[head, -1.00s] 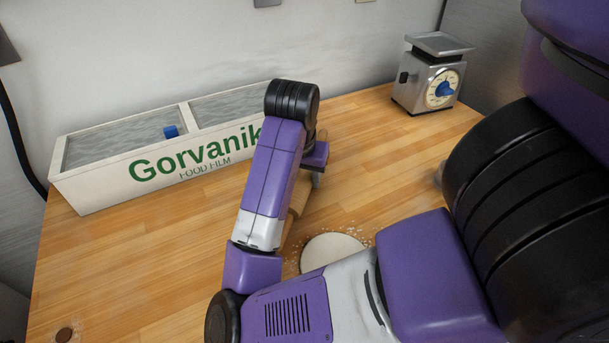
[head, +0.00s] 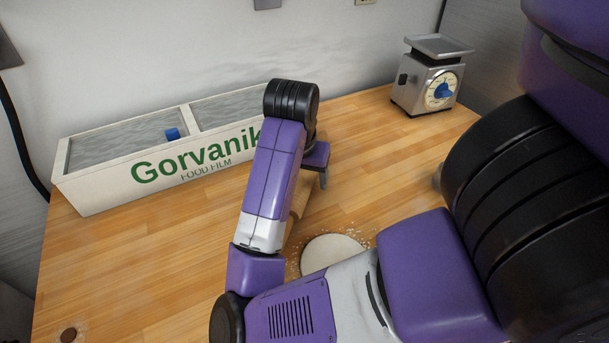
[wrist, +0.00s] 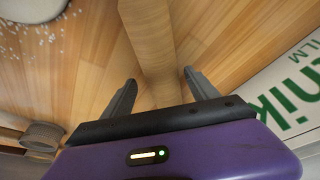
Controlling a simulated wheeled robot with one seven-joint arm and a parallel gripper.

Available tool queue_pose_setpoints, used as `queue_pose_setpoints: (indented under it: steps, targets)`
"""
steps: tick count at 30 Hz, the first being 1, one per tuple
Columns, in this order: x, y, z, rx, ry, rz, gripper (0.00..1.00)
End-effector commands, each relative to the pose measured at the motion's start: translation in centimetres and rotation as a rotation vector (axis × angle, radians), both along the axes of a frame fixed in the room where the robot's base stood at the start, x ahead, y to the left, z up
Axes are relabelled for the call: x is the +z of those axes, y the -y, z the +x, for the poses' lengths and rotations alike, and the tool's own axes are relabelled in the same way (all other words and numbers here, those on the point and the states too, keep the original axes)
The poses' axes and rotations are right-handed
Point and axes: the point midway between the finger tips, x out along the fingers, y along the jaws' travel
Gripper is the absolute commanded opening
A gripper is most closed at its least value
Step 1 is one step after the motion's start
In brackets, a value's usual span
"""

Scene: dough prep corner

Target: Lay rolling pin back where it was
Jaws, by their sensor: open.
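The rolling pin (wrist: 150,40) is pale wood. In the wrist view it runs from the top edge down between the two fingers of my gripper (wrist: 160,88). The fingers are spread, with a gap on each side of the pin, and its near end is hidden behind the gripper body. In the head view a short part of the pin (head: 301,198) shows beside my forearm, seemingly on the wooden worktop (head: 130,265); the rest is hidden. One finger of my gripper (head: 322,179) shows there, pointing down.
A white dough round (head: 330,252) with scattered flour lies near the pin. The Gorvanik food film box (head: 100,190) stands along the wall at left. A kitchen scale (head: 425,90) stands at the back right. The worktop's front left is mostly clear.

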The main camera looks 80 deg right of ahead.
Motion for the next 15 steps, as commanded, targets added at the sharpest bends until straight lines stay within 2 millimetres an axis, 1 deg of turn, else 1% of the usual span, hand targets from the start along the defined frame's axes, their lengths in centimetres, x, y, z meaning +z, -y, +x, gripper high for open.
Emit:
queue_pose_setpoints:
  steps: [1,15]
  targets:
    - [0.8,-0.1,0.0,0.0,0.001,-0.001,0.68]
    - [4.4,-1.1,0.2,0.001,0.004,-0.001,0.68]
